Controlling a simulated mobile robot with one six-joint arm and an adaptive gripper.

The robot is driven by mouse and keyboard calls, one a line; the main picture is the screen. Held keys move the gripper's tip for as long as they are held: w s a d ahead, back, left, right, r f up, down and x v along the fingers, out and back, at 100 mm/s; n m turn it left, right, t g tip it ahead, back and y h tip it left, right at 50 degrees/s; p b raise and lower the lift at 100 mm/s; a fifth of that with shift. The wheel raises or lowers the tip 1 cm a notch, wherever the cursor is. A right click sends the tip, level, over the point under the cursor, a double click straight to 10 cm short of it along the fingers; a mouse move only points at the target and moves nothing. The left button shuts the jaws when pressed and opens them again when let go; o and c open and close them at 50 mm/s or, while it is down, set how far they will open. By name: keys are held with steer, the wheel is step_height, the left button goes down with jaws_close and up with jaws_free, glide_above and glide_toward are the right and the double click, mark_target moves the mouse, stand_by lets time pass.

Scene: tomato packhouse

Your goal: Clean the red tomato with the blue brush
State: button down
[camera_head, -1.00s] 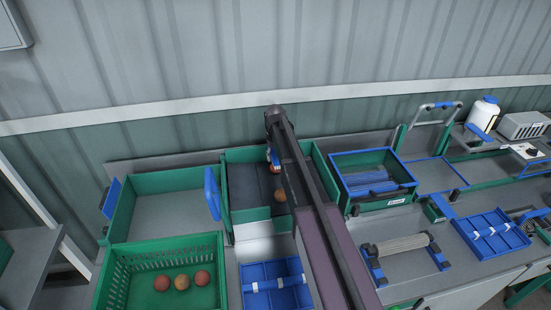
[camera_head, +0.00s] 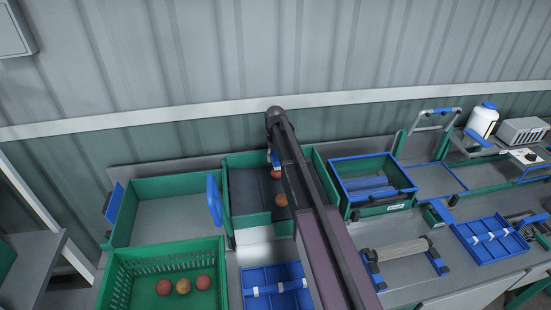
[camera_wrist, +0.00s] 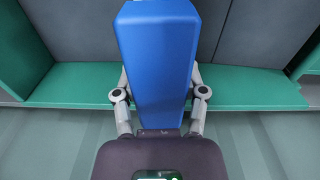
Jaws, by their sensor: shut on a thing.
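My gripper (camera_wrist: 160,93) is shut on the blue brush (camera_wrist: 158,45), whose broad blue body fills the top middle of the wrist view. In the head view a small bit of blue (camera_head: 275,157) shows beside my arm, over the green-walled bay with a dark floor (camera_head: 243,190). A red tomato (camera_head: 276,174) lies just below that blue bit. An orange-red tomato (camera_head: 281,200) lies nearer the front of the bay. My arm hides the bay's right part. No tomato shows in the wrist view, and whether the brush touches one cannot be told.
A green crate (camera_head: 170,251) at the front left holds three tomatoes. To the left is an empty green-walled bay (camera_head: 165,217) with a blue paddle (camera_head: 214,198). A blue divided tray (camera_head: 262,274) stands in front. A blue-rimmed green box (camera_head: 375,206) stands to the right.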

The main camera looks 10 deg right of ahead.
steer(key=shift+r+p, duration=2)
steer(key=shift+r, duration=0.15)
steer(key=shift+s+f, duration=0.1)
steer(key=shift+f, duration=0.1)
steer(key=shift+s+f+b, duration=0.3)
steer(key=shift+f+b, duration=0.5)
steer(key=shift+b, duration=0.1)
steer(key=shift+s+f+b, duration=0.35)
steer(key=shift+f+b, duration=0.5)
steer(key=shift+s+f+b, duration=0.3)
steer(key=shift+f+b, duration=0.5)
steer(key=shift+b, duration=0.1)
steer(key=shift+f+b, duration=0.4)
steer(key=shift+w, duration=0.4)
steer(key=shift+w, duration=0.65)
steer(key=shift+w+r, duration=0.1)
